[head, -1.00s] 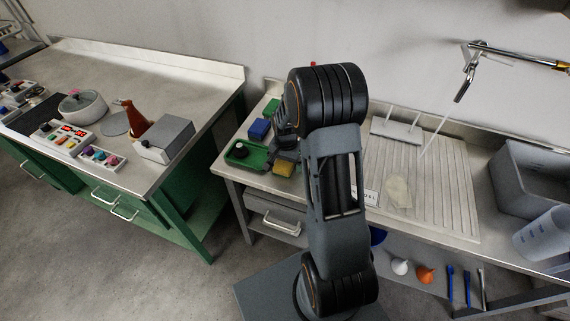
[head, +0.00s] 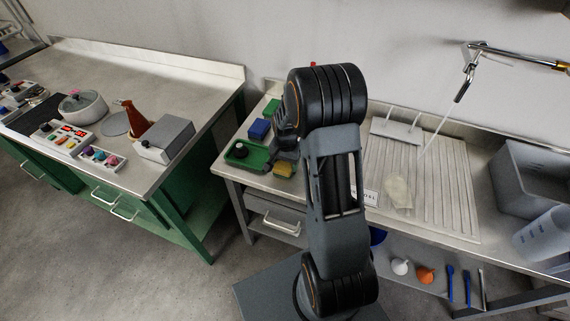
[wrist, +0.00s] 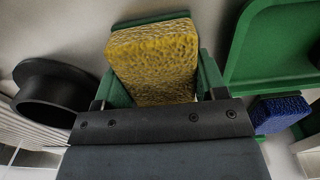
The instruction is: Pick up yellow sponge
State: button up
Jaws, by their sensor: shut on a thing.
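In the head view my arm hides most of the gripper (head: 284,158). I cannot tell whether the sponge is clear of the counter.
A black ring-shaped item (wrist: 48,95) is left of the sponge in the wrist view. A ribbed drainboard (head: 440,190) lies to the right.

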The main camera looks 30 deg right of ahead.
jog(key=shift+r, duration=0.55)
jog(key=r, duration=0.2)
jog(key=shift+s+d+r, duration=0.1)
jog(key=shift+s+r, duration=0.15)
jog(key=shift+r, duration=0.15)
jog(key=s+d+r+b, duration=0.1)
jog(key=s+d+r, duration=0.2)
jog(key=s+r, duration=0.6)
jog(key=s, duration=0.4)
jog(key=shift+d, duration=0.3)
